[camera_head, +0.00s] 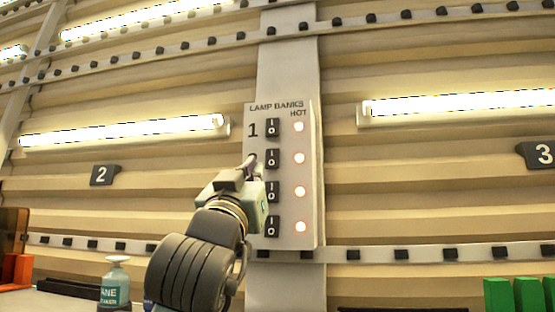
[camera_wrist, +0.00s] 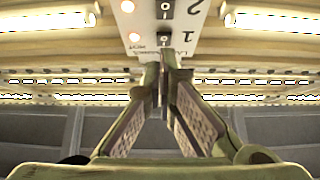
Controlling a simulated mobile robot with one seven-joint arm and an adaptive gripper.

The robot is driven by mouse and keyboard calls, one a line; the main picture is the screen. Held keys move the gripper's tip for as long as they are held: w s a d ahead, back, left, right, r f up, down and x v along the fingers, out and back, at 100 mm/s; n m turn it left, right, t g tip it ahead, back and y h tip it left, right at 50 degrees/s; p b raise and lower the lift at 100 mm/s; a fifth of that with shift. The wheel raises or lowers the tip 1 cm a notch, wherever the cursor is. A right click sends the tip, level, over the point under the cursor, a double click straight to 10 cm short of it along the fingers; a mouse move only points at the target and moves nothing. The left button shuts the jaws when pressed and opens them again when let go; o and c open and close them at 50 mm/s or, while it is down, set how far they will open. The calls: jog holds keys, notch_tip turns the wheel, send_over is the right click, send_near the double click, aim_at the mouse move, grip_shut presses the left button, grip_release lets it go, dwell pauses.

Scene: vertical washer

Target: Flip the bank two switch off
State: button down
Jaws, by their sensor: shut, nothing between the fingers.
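The lamp-bank panel (camera_head: 312,175) is a pale upright plate marked LAMP BANKS and HOT, with a column of black rocker switches. The bank two switch (camera_head: 271,158) is second from the top, below the bank one switch (camera_head: 272,128). In the wrist view the panel is upside down, with the bank two switch (camera_wrist: 165,9) at the top edge, beside its numeral 2. My gripper (camera_head: 251,161) is shut and empty, its tips just left of the bank two switch; contact cannot be told. In the wrist view its fingers (camera_wrist: 165,62) meet below the bank one switch. My gripper hides the numeral 2 in the head view.
Indicator lights (camera_head: 299,158) glow beside all the switches. Lit tube lamps hang left (camera_head: 125,132) and right (camera_head: 455,102) of the panel. Another switch (camera_head: 273,193) sits closely below bank two. A bottle (camera_head: 115,280) and green blocks (camera_head: 527,295) stand low down.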

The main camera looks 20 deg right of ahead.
aim_at(270, 158)
jog(key=shift+a, duration=0.1)
jog(key=p+x, duration=0.2)
jog(key=x, duration=0.2)
jog(key=f+p+x, duration=0.1)
jog(key=p+x, duration=0.1)
jog(key=x, duration=0.2)
jog(key=w+f+p+x, duration=0.1)
jog(key=p+x, duration=0.1)
jog(key=x, duration=0.2)
jog(key=shift+w+d+r, duration=0.15)
jog(key=shift+w+d, duration=0.1)
jog(key=shift+d, duration=0.25)
jog(key=shift+w+d, duration=0.15)
jog(key=shift+w, duration=0.1)
jog(key=shift+f, duration=0.2)
